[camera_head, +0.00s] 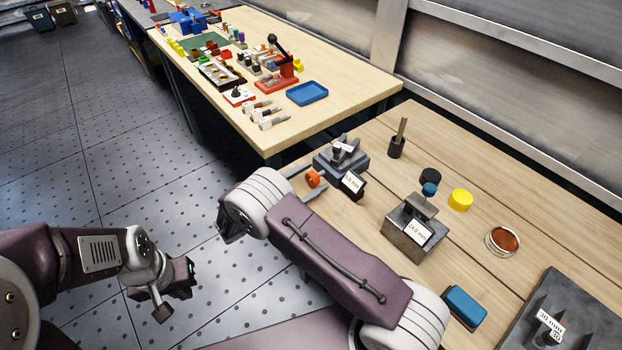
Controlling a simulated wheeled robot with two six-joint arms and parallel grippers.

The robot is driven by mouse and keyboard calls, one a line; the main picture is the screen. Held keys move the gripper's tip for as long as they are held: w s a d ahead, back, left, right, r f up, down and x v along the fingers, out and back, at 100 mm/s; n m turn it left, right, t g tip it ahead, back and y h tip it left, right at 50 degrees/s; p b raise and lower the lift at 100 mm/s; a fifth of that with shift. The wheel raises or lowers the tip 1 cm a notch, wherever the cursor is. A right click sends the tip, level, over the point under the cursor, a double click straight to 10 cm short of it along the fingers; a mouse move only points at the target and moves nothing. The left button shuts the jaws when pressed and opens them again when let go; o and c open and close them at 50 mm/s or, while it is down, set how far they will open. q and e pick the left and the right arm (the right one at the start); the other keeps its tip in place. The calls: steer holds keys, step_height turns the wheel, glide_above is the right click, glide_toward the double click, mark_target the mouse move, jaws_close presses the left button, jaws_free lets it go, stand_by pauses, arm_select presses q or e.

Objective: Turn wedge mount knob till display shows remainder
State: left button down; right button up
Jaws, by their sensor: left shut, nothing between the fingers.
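A dark grey mount (340,163) stands at the left end of the near bench, with an orange knob (313,179) at its lower left. A small display (352,182) in a dark housing is beside it; its figures are too small to read surely. My left gripper (177,288) is shut and empty over the floor, far left of the bench.
A grey block (408,237) labelled about 24.0 mm stands right of the mount. A yellow cylinder (460,200), round dish (502,241), blue box (465,306), dark cup (397,147) and dark marked tray (572,318) surround it. A farther bench (345,97) holds several parts.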

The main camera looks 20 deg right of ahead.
steer(key=v, duration=0.9)
